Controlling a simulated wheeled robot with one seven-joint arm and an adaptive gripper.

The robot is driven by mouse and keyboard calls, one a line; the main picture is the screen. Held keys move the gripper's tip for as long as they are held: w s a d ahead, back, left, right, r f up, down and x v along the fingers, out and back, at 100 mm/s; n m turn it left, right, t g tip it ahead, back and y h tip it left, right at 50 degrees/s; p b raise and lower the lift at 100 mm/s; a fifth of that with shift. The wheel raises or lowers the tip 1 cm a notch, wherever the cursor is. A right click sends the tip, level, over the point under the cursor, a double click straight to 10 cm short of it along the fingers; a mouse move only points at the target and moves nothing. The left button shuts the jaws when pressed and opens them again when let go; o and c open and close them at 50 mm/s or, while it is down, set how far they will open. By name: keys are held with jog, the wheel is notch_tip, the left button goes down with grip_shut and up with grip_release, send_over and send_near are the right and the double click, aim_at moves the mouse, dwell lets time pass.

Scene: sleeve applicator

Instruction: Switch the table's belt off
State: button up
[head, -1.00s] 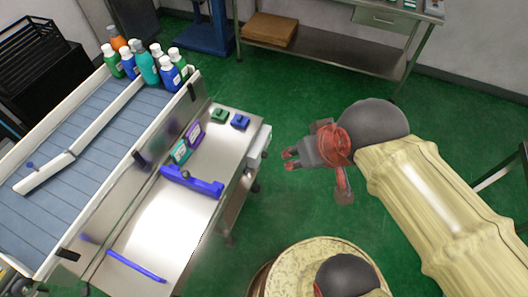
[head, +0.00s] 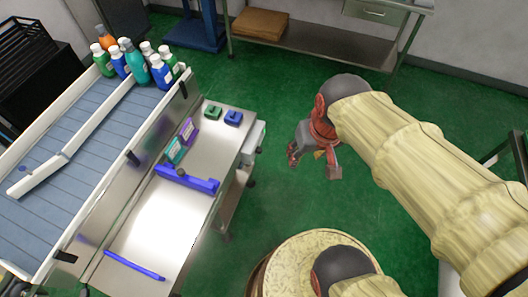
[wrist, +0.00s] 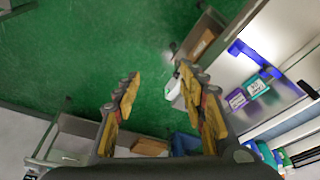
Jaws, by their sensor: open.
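The belt (head: 75,140) is a grey-blue slatted conveyor on the left of the head view, beside the steel table (head: 150,222). A light grey box (head: 252,142) is fixed to the table's right side; its face is turned away, so I cannot make out a switch. A pale box at the table's side also shows in the wrist view (wrist: 174,92). My gripper (head: 314,172) is open and empty over the green floor, right of the table and apart from it.
Several bottles (head: 135,62) stand at the belt's far end. A green block (head: 212,112), a blue block (head: 233,117), small cartons (head: 175,150) and a blue bracket (head: 187,180) are on the table. A round-topped barrel (head: 290,255) stands near. Floor between gripper and table is clear.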

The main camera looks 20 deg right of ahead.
notch_tip(320, 180, down, 8)
jog(key=w+d+m+g+y, duration=0.2)
jog(key=d+g, duration=0.1)
jog(key=m+t+y+p, duration=0.2)
jog(key=m+t+y, duration=0.95)
jog(key=m, duration=0.75)
send_near(259, 150)
notch_tip(259, 150, down, 3)
jog(key=b+x, duration=0.1)
jog(key=x, duration=0.6)
jog(key=shift+w+r+n+y+b, duration=0.3)
jog(key=shift+w+r+y, duration=0.15)
jog(key=shift+w+r, duration=0.15)
grip_shut()
